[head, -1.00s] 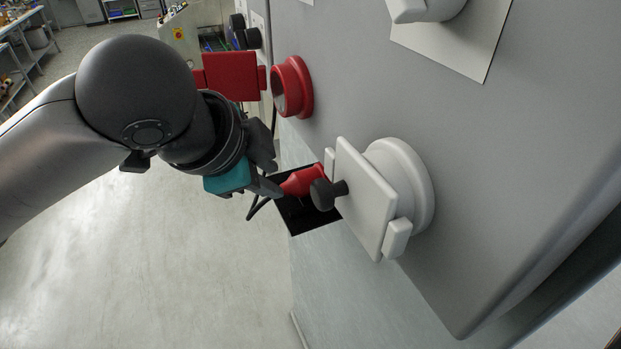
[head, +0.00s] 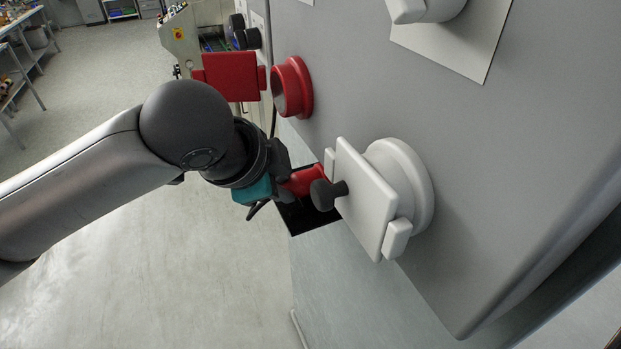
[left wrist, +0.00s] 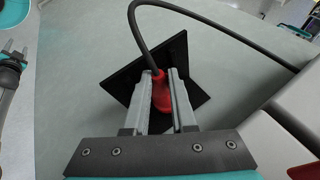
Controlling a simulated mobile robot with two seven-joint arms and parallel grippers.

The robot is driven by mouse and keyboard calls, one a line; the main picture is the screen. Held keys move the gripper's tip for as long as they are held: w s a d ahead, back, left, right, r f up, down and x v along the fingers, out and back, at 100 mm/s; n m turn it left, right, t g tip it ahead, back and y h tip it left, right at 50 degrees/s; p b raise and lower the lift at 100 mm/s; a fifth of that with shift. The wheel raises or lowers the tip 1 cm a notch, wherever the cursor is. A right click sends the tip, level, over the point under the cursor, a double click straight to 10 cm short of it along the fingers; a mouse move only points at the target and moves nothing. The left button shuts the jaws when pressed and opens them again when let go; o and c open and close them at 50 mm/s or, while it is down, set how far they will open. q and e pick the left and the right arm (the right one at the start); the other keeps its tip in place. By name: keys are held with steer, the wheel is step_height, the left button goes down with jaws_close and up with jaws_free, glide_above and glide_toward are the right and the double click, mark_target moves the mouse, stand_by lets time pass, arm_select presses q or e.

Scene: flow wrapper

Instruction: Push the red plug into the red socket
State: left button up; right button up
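My left gripper (head: 285,184) is at the plug. In the left wrist view its fingers (left wrist: 161,88) flank the red plug (left wrist: 161,98) closely, with no clear gap, and look shut on it. A black cable runs from the plug's far end. The red socket (head: 306,88) is on the grey panel above the plug, its red lid (head: 230,77) swung open to the left. Nothing is seen in it.
Another white fitting (head: 425,8) is at the top. Part of a teal and grey arm, probably mine, shows at the wrist view's left edge.

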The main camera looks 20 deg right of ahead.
arm_select(q)
jaws_close()
steer(key=shift+s+a+r, duration=0.1)
steer(key=shift+r, duration=0.7)
steer(key=s+a+b, duration=1.2)
steer(key=a+b, duration=0.1)
steer(key=shift+b, duration=0.4)
arm_select(e)
step_height(320, 180, down, 14)
steer(key=shift+r, duration=0.1)
